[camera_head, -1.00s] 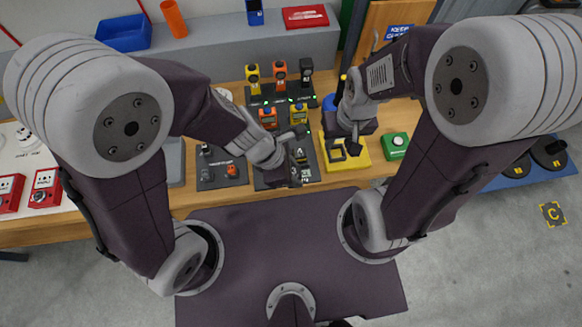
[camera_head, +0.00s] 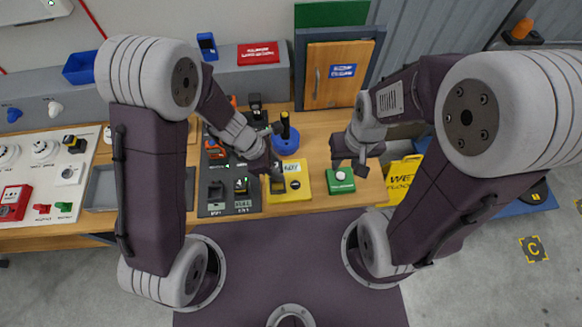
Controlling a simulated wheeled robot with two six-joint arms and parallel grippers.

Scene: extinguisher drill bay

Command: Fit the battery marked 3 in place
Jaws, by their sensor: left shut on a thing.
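My left gripper (camera_head: 277,180) is shut on a small dark thing, mostly hidden by the fingers, above the yellow plate (camera_head: 300,193). No number can be read on it, so I cannot tell whether it is the battery marked 3.
A black and yellow upright tool (camera_head: 285,127) and a blue round thing (camera_head: 287,145) stand behind the plate. A grey tray (camera_head: 101,187) and a white panel with switches (camera_head: 40,170) are at the left. A wooden door (camera_head: 335,88) stands at the back. Bare bench shows around the green box.

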